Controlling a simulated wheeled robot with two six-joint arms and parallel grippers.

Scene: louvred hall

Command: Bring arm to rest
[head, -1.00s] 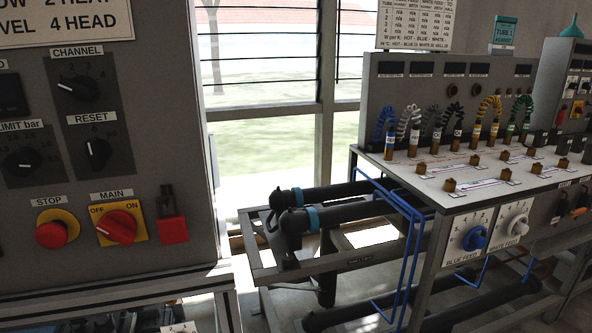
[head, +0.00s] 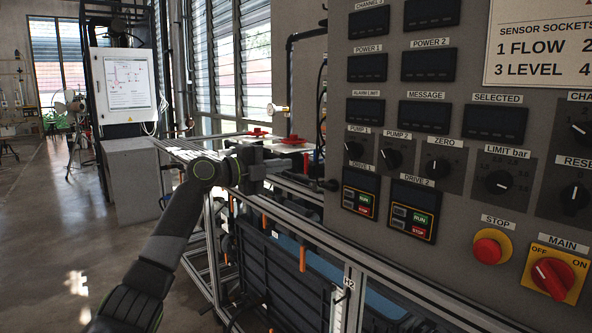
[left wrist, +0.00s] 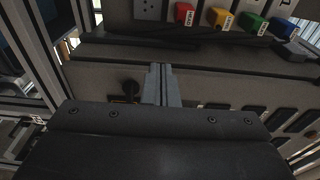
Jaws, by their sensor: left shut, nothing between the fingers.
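My left arm comes in from the lower left in the head view, bent at a joint with green rings. Its gripper (head: 283,165) is beside the left edge of the grey control panel (head: 420,172), above the metal frame. In the left wrist view the two pale grey fingers (left wrist: 162,76) lie together, shut and empty, in front of a grey panel face. Whether the fingers touch anything is not clear. My right gripper is in neither view now.
Coloured sockets, red (left wrist: 185,14) to blue, line the panel near the fingers. A metal rail (head: 400,283) runs below the control panel. A white cabinet (head: 124,84) stands further left. Open floor (head: 60,220) lies at left.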

